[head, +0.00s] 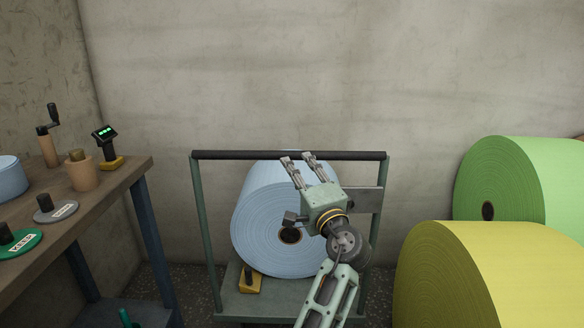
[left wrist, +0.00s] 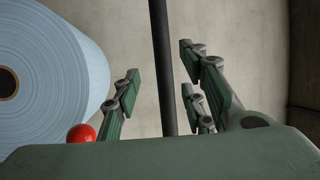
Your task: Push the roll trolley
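The roll trolley stands against the back wall, with a grey-green frame (head: 201,225) and a dark horizontal handle bar (head: 235,155). A large light-blue roll (head: 262,220) with a dark core rests on it. My left gripper (head: 301,156) is at the handle bar, near its middle, its fingers overlapping the bar in the head view. In the left wrist view its fingers (left wrist: 163,88) are open and apart, and the bar (left wrist: 161,50) runs through the gap between them; contact cannot be told. The blue roll (left wrist: 55,75) is at the left there. My right gripper is not in view.
A workbench (head: 115,187) with small tools and a scanner (head: 105,138) stands at the left. A yellow roll (head: 470,280) and a green roll (head: 510,180) are at the right. A yellow wedge (head: 250,282) sits on the trolley deck. A red ball (left wrist: 81,133) shows beside the blue roll.

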